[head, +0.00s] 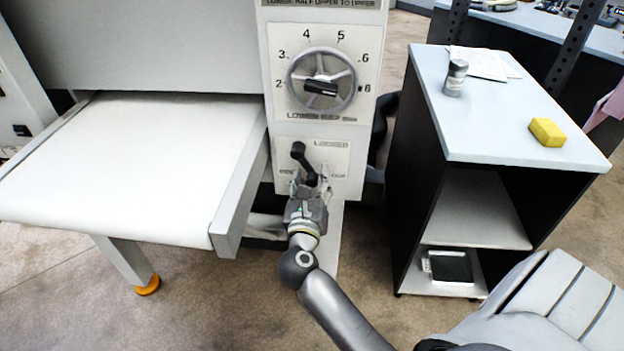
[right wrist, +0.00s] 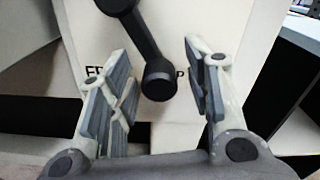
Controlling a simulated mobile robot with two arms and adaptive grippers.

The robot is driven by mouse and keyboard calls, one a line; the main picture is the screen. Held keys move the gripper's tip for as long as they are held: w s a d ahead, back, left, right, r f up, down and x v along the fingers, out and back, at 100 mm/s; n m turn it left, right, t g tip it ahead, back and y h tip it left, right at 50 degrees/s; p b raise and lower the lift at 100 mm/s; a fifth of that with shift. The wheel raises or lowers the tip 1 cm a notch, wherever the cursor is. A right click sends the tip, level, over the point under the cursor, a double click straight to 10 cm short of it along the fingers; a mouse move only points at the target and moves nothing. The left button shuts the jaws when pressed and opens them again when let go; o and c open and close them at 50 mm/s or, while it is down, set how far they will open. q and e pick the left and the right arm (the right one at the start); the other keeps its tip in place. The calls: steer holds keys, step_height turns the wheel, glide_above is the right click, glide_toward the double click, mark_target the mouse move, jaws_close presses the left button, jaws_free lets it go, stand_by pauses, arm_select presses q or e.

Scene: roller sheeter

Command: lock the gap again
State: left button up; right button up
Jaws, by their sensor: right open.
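The black locking lever (head: 304,160) sits on the lower plate of the white machine panel, under a label that seems to read "LOCKED". It slants from its pivot at upper left down to a knob at lower right. My right gripper (head: 311,182) is at the knob end in the head view. In the right wrist view, the lever's round knob (right wrist: 159,80) lies between the fingers of my open right gripper (right wrist: 160,92), with space on both sides. Above, the gap dial (head: 322,80) has a black pointer turned to the right. My left gripper is not in view.
The sheeter's white belt table (head: 140,150) with a grey side rail (head: 240,195) is to the left of the panel. A cabinet (head: 490,100) to the right carries a grey jar (head: 455,78) and a yellow sponge (head: 547,132).

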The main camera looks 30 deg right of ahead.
steer(key=shift+c, duration=0.4)
jaws_close()
